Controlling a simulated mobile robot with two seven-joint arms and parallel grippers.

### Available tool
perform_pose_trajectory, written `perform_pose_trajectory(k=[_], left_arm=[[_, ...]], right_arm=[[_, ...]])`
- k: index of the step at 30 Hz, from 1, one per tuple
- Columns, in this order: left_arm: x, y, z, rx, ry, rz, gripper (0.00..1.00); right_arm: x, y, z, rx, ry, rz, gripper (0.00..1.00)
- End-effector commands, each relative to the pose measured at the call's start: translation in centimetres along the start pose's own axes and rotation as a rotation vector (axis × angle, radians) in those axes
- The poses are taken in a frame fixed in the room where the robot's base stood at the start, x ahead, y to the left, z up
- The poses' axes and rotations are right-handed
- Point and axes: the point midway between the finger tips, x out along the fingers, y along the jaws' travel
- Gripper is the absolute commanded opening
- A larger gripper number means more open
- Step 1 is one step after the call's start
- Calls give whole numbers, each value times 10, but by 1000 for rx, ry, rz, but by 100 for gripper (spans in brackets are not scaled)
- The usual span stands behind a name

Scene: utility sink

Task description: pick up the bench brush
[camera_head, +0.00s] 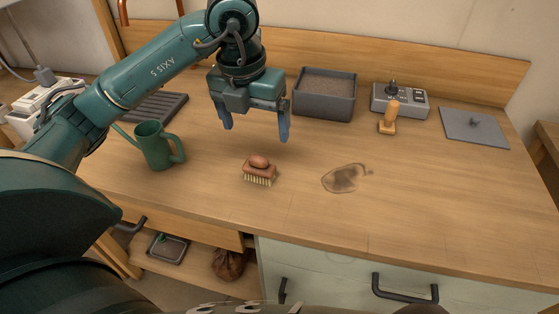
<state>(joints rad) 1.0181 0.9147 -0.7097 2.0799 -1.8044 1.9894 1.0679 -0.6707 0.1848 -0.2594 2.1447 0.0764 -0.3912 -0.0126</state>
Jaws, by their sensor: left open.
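The bench brush (259,171) stands on the wooden counter, left of the middle. It has a reddish-brown body with a rounded knob on top, and its pale bristles face down. My left gripper (256,134) is open and empty above and behind the brush. Its two blue fingers point down, spread to the left and right, and do not touch the brush. My right gripper does not show.
A green watering can (157,146) stands left of the brush. A dark grey bin (324,94), a control box (400,100), a wooden-handled tool (389,118) and a grey plate (474,128) are farther back. A dark stain (344,179) marks the counter right of the brush.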

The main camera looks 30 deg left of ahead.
Motion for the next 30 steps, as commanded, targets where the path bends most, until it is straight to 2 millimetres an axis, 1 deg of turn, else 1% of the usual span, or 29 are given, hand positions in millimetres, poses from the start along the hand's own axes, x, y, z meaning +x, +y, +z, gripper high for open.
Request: perform_pose_trajectory(k=[2, 4, 12, 15, 20, 23, 27, 30], left_arm=[[-1, 6, 2, -17, -12, 26, 89], [5, 8, 2, -21, -13, 33, 89], [54, 9, 2, -19, -10, 32, 89], [68, 9, 3, -20, -11, 30, 89], [78, 9, 3, -18, -12, 29, 89], [88, 10, 3, -18, -10, 30, 89], [110, 11, 2, -19, -8, 31, 89], [122, 11, 3, -18, -11, 30, 89]], right_arm=[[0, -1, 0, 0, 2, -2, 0], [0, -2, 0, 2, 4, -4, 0], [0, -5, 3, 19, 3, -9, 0], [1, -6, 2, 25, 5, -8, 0], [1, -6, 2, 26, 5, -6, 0], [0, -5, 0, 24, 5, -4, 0], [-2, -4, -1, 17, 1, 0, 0], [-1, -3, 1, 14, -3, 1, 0]])
